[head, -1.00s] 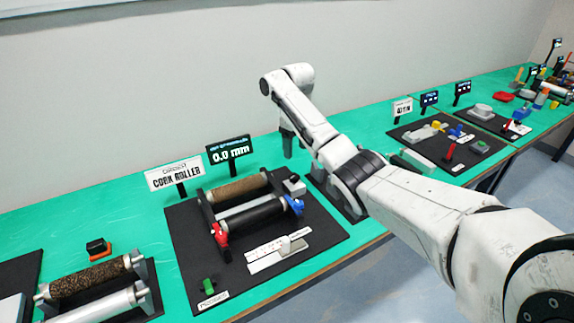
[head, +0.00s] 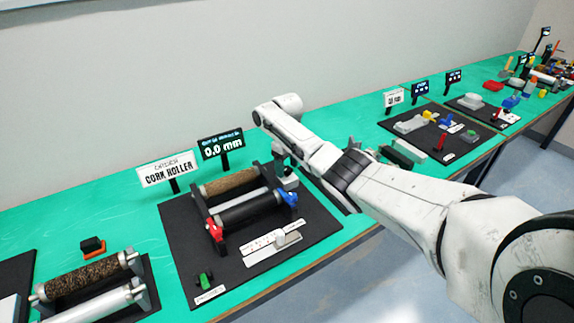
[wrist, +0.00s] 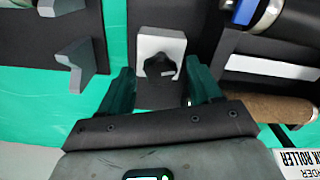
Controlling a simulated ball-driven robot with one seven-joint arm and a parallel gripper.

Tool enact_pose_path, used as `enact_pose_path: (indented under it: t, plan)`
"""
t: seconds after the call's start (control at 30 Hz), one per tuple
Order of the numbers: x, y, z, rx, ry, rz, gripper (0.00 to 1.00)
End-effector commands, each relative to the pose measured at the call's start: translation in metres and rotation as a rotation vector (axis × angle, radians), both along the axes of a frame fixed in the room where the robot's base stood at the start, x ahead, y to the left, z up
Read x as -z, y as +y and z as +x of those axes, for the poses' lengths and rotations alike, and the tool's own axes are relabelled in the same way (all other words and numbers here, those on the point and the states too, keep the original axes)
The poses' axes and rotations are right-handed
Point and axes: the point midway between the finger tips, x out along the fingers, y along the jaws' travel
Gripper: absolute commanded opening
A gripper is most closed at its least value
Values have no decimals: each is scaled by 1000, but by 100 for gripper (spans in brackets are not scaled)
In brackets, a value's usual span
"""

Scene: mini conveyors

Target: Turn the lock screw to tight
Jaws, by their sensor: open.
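A black star-shaped knob (wrist: 159,66), apparently the lock screw, sits on a small white block (wrist: 146,45) in the wrist view. My gripper (wrist: 160,75) is open, with one dark green finger on each side of the knob and a visible gap to each. I cannot tell whether the fingertips are down at the knob's height. In the head view my gripper (head: 284,170) is at the back right end of the cork roller unit (head: 238,210), where it largely hides the block and knob. Any tight marking cannot be read.
The cork roller sign (head: 168,172) and a display reading 0.0 mm (head: 221,145) stand behind the unit.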

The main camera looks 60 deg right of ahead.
Motion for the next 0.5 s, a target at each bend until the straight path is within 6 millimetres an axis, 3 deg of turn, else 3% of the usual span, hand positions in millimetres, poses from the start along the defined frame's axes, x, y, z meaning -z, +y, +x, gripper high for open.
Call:
enact_pose_path:
  t: [0.2,0.5]
  plan:
    - [0,0,0,0,0,0,63]
    - [0,0,0,0,0,0,34]
